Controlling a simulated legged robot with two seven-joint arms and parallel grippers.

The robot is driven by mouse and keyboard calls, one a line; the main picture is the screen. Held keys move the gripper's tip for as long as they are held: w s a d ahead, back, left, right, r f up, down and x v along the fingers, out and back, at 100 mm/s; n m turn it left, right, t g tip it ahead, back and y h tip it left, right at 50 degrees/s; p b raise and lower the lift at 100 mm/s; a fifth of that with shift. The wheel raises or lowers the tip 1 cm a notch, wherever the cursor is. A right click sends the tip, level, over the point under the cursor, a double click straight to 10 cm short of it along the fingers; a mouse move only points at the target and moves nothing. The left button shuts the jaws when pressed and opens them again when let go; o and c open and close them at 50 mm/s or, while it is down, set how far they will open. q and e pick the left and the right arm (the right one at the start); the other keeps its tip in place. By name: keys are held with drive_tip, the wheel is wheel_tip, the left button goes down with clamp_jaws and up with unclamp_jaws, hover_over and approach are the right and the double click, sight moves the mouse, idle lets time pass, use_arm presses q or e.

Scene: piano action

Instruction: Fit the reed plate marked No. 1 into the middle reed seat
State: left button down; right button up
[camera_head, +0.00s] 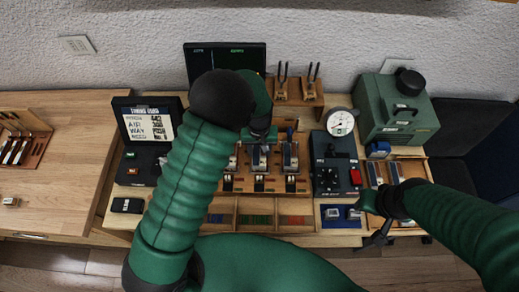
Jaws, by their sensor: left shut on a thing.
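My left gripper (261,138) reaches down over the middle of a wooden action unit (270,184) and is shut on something. The held thing is too small and too covered by the gripper to make out. Three seats stand side by side in the unit: the left seat (232,160), the middle seat (260,160) and the right seat (290,157). The held thing's contact with the middle seat cannot be told. No plate marked No. 1 can be read. My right gripper (376,238) is dark and small at the bench's front right; its jaws are unclear.
A blue-lined tray (326,222) with small metal pieces lies beside my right gripper. A black control box (335,172) with a dial gauge (340,122) stands right of the unit. A green case (398,112) stands behind. A sign box (148,128) and wooden bench (75,180) lie left.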

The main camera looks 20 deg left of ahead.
use_arm(q)
drive_tip(key=c, duration=0.7)
unclamp_jaws()
drive_tip(key=shift+o, duration=0.2)
wheel_tip(320, 180, up, 17)
drive_tip(key=b, duration=0.1)
drive_tip(key=shift+w+f, duration=0.1)
drive_tip(key=shift+f, duration=0.05)
drive_tip(key=s+a+f+m+t, duration=0.1)
drive_tip(key=s+a+f, duration=0.1)
drive_tip(key=s, duration=0.5)
drive_tip(key=s+a+f+m+t, duration=0.1)
drive_tip(key=s+a+f+m, duration=0.1)
drive_tip(key=s, duration=0.6)
drive_tip(key=shift+a+f+t, duration=0.3)
drive_tip(key=shift+a+f, duration=0.1)
drive_tip(key=shift+a, duration=0.05)
